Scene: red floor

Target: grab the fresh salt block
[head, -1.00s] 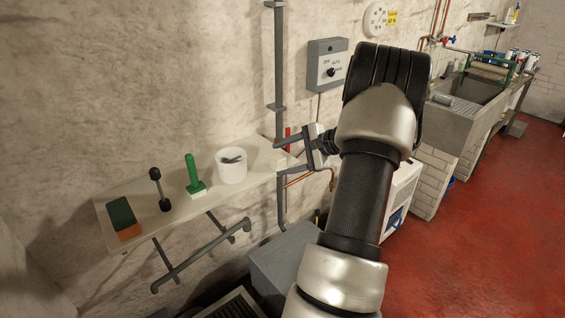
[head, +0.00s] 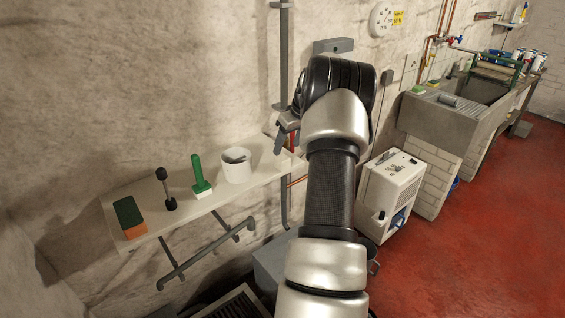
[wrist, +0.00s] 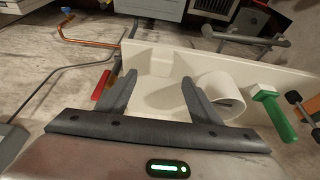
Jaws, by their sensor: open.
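A pale white block, which looks like the salt block (wrist: 154,90), sits at the end of the cream shelf (wrist: 240,70). It shows between my fingers in the wrist view, its outline hard to tell from the shelf. In the head view the block (head: 270,130) is mostly hidden behind my gripper (head: 283,141). My gripper, also in the wrist view (wrist: 158,79), is open with its two fingers spread toward the block. I cannot tell whether they touch it.
A white tub (head: 237,166) stands on the shelf beside the block. Further left are a green-handled brush (head: 201,178), a black-ended dumbbell-shaped tool (head: 166,188) and a green-and-orange sponge (head: 129,218). A grey vertical pipe (head: 284,60) runs up the wall by the shelf end.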

